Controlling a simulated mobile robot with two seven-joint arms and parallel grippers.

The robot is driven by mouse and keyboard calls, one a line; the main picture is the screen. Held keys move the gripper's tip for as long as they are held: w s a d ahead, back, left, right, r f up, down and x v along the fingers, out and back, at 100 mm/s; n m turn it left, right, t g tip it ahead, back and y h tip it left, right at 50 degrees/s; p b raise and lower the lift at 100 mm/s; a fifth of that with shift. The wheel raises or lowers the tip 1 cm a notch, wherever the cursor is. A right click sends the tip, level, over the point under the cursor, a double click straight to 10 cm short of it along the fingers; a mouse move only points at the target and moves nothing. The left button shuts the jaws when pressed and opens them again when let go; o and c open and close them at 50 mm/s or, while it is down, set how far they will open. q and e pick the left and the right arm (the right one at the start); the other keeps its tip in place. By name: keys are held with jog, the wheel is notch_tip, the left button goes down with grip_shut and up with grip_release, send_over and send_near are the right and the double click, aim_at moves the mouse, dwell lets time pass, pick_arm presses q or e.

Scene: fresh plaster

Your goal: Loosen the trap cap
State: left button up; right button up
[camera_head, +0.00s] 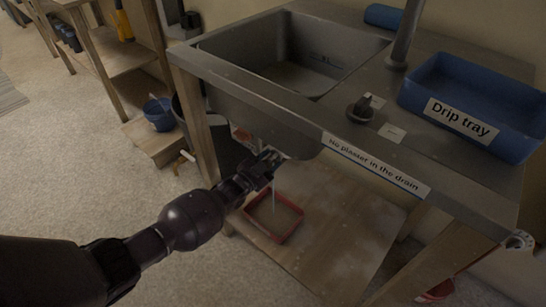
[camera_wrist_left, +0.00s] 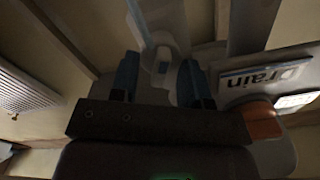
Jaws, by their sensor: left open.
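My left gripper (camera_head: 268,164) reaches in under the sink from the left. In the left wrist view its two blue-tipped fingers (camera_wrist_left: 159,78) stand apart, with a pale grey piece of the trap (camera_wrist_left: 162,58) between them. I cannot tell whether either finger touches it. The cap's outline is not clear; the gripper and shadow hide most of the trap in the head view. A thin pale vertical line, perhaps a trickle, runs below the gripper toward a red-rimmed tray (camera_head: 291,234) on the lower shelf. My right gripper is not in view.
The steel sink basin (camera_head: 235,47) and wooden legs surround the space. A sign (camera_wrist_left: 262,80) reading "Drain" is close on the right in the wrist view. A blue drip tray (camera_head: 425,89) stands on the counter. The lower shelf (camera_head: 345,215) is clear on its right.

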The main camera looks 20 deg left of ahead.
pick_arm(q)
jog(key=shift+r+p+v, duration=0.25)
jog(key=shift+p+v, duration=0.25)
jog(key=shift+v, duration=0.65)
jog(key=shift+p+v, duration=0.4)
jog(key=shift+v, duration=0.8)
jog(key=p, duration=0.2)
send_near(271, 158)
jog(key=s, duration=0.2)
jog(key=shift+s+a+f, duration=0.15)
jog(key=shift+a+f, duration=0.1)
jog(key=shift+a, duration=0.15)
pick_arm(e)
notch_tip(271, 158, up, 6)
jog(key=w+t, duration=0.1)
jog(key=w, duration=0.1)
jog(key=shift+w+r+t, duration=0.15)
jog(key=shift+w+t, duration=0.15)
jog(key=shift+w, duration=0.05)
pick_arm(q)
jog(key=shift+s, duration=0.1)
